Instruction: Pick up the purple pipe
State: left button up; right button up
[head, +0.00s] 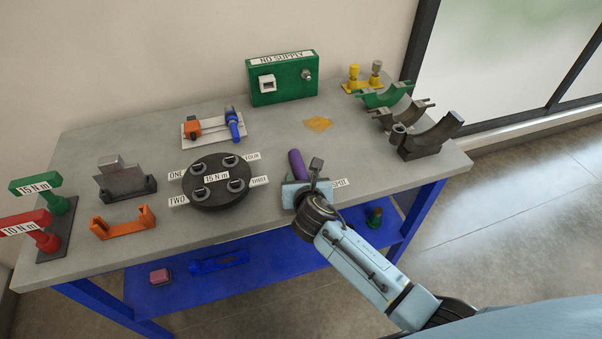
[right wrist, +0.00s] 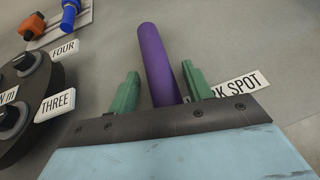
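The purple pipe (head: 297,163) lies on the grey cart top, partly hidden by my right gripper in the head view. In the right wrist view the pipe (right wrist: 157,58) runs away between the two green fingers of my right gripper (right wrist: 161,82). The fingers stand apart, with a gap showing on each side of the pipe. The near end of the pipe is hidden behind the gripper body. In the head view my right gripper (head: 297,183) is low over the front part of the cart top. My left gripper is not in view.
A label ending in "SPOT" (right wrist: 237,88) lies right of the pipe. The round black plate (head: 217,193) with several sockets stands to the left. Half-round clamps (head: 432,144) stand at the right. A green box (head: 282,88) is at the back. Bare top lies behind the pipe.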

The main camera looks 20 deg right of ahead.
jog(key=c, duration=1)
